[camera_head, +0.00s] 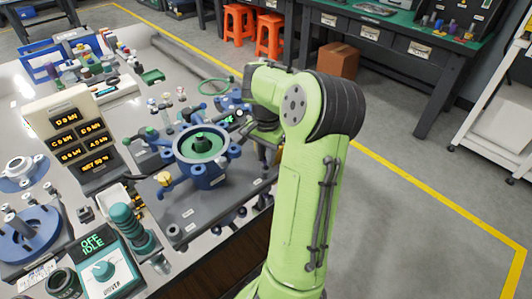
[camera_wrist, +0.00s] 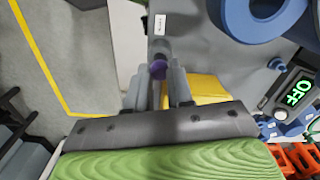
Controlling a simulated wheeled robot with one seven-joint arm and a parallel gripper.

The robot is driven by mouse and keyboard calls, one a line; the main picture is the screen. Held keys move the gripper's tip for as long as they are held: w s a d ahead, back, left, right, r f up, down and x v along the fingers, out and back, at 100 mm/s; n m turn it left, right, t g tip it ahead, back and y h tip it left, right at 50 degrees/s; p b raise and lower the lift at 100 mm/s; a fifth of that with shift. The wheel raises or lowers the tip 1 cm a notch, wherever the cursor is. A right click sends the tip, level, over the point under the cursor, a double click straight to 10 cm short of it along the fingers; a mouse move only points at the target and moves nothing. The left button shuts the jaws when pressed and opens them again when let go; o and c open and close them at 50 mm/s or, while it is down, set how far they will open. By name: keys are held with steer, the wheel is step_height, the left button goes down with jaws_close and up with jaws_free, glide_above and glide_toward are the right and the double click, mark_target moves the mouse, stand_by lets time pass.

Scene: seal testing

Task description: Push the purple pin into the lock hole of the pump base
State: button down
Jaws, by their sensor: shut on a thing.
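The pump base (camera_head: 207,175) is a blue round body with lugs and a green centre, on a dark grey plate in the head view. Part of its blue rim (camera_wrist: 235,22) shows at the upper right of the wrist view. My gripper (camera_wrist: 157,84) is shut on the purple pin (camera_wrist: 157,70), whose purple end shows between the grey fingers. A grey round part (camera_wrist: 160,47) lies just beyond the pin, near a white label. I cannot tell whether the pin touches it or is in the lock hole. In the head view my arm hides the fingers and pin.
A display panel (camera_head: 77,135) stands left of the pump base, and a teal control box (camera_head: 103,272) reading OFF IDLE stands at the front. A yellow part (camera_wrist: 208,87) lies close to the right finger.

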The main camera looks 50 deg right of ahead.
steer(key=c, duration=0.9)
jaws_free()
step_height(320, 180, up, 5)
steer(key=p, duration=0.4)
steer(key=shift+p, duration=0.3)
